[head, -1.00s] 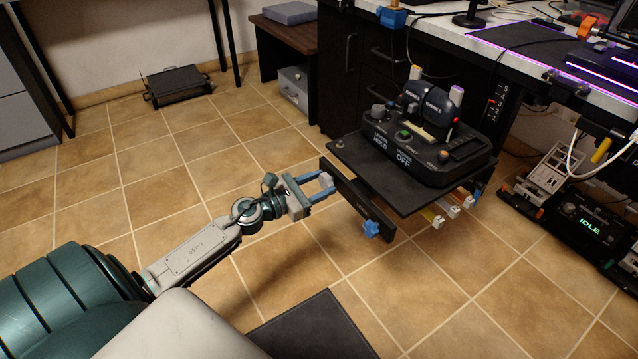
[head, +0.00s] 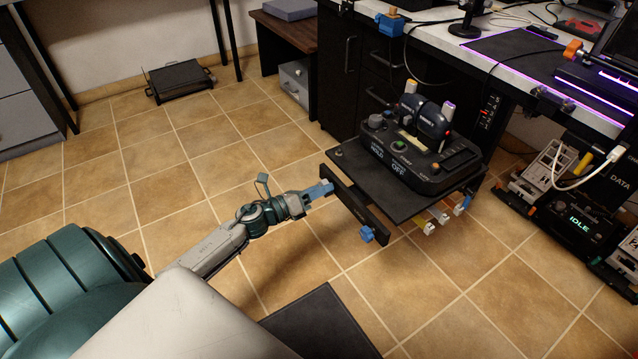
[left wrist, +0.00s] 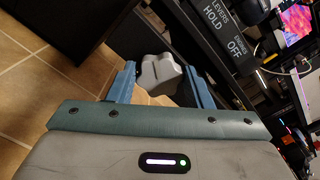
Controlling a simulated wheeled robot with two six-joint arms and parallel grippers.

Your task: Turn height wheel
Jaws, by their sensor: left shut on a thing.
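The grey lobed wheel (left wrist: 160,74) sits between the two blue fingers of my left gripper (head: 325,188) in the left wrist view. The gripper is shut on it. In the head view the gripper meets the left end of a black front panel (head: 345,203), and its fingers hide the grey wheel there. A second, blue lobed knob (head: 367,235) is on the right end of the same panel, clear of the gripper. My right gripper is not in view.
Above the panel, a black shelf (head: 347,160) carries a throttle unit (head: 420,165) with levers and HOLD and OFF labels. A desk (head: 435,32) stands behind.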

